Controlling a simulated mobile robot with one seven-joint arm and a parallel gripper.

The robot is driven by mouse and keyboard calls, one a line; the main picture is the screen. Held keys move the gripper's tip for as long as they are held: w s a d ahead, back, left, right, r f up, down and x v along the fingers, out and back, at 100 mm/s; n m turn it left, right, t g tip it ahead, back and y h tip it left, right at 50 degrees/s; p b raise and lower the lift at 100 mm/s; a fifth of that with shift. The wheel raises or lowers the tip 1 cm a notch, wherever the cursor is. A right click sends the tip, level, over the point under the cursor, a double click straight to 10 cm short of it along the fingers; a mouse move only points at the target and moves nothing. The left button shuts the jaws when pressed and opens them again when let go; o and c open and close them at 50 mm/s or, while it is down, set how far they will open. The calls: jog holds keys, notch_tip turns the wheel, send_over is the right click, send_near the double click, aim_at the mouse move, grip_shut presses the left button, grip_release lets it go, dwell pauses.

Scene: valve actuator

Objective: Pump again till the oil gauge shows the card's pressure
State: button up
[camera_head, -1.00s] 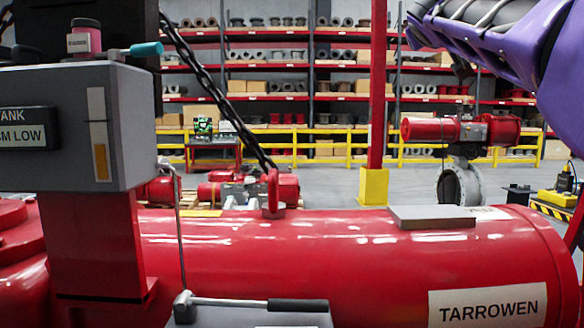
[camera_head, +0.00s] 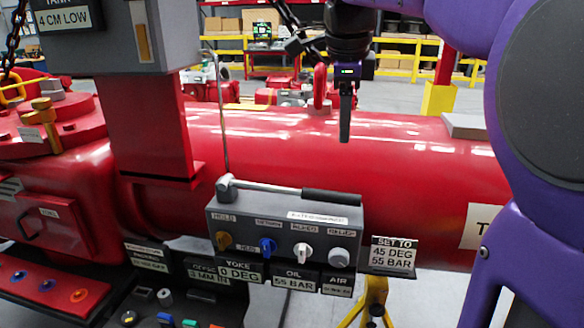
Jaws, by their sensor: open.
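The grey pump and control box (camera_head: 290,228) is mounted on the front of the red cylinder. Its pump lever (camera_head: 265,187) lies nearly level across the top, with a black grip (camera_head: 331,196) at its right end. The oil gauge plate (camera_head: 292,278) on the box's lower edge reads 55 BAR. The card (camera_head: 394,254) to the right reads SET TO 45 DEG 55 BAR. My gripper (camera_head: 345,138) points down above the lever's grip, apart from it and open. It appears edge-on, so the gap between the fingers is hidden.
The yoke plate (camera_head: 240,271) reads 0 DEG. Orange, blue, white and grey knobs sit on the box front. The grey tank (camera_head: 105,38) on its red post stands at left, marked 4 CM LOW. A tray of coloured parts (camera_head: 150,310) is at lower left.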

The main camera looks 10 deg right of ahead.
aim_at(335, 194)
jog(key=shift+m+g, duration=0.3)
jog(key=b+x, duration=0.1)
jog(key=x, duration=0.5)
jog(key=a+b+x, duration=0.1)
jog(key=x, duration=0.5)
jog(key=b+x, duration=0.1)
jog(key=x, duration=0.5)
jog(key=shift+s+a+f, duration=0.15)
jog(key=shift+s+a, duration=0.15)
jog(key=shift+s, duration=0.1)
grip_shut()
